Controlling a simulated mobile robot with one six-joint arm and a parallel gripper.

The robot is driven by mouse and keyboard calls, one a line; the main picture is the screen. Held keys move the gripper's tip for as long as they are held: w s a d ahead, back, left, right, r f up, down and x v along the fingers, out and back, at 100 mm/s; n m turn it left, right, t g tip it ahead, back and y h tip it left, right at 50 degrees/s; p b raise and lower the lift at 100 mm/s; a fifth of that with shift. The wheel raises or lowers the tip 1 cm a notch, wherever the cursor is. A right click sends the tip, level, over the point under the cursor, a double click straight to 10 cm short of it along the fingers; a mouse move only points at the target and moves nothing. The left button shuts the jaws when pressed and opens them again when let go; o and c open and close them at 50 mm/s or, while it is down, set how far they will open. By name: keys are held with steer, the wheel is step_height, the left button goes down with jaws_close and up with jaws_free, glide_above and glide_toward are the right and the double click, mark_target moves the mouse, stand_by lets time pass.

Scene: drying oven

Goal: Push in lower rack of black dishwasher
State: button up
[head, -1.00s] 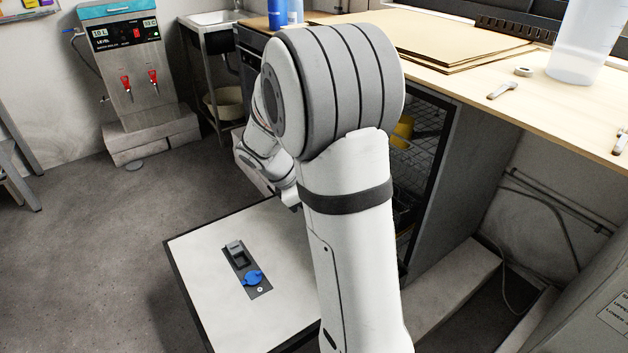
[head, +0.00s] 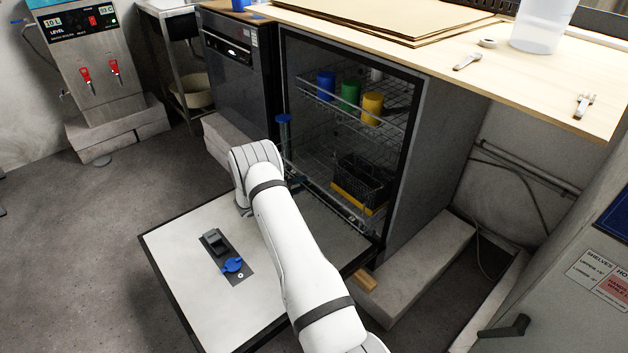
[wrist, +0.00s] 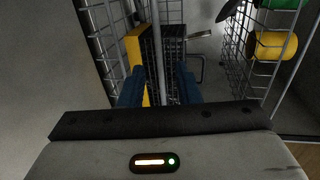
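The dishwasher stands open under the wooden counter, its door (head: 185,240) folded down. The wire lower rack (head: 325,185) sits low in the cavity near the opening, holding a black basket (head: 362,180) and a yellow item (head: 358,197). How deep the rack sits is hard to tell. My gripper (head: 296,182) is at the rack's front left, partly hidden by my arm. In the wrist view, my gripper's blue fingers (wrist: 160,78) are apart, pointing at the lower rack (wrist: 98,45), with a metal rod showing between them. Contact with the rack cannot be told.
The upper rack (head: 385,125) holds blue, green and yellow cups (head: 372,107). A dark appliance (head: 238,70) stands left, and a grey cabinet (head: 590,240) right. The floor left of the door is clear.

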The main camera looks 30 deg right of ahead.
steer(key=b+x, duration=0.2)
steer(key=x, duration=0.5)
steer(key=shift+d+f, duration=0.1)
steer(key=shift+d, duration=0.2)
steer(key=shift+c, duration=0.3)
jaws_close()
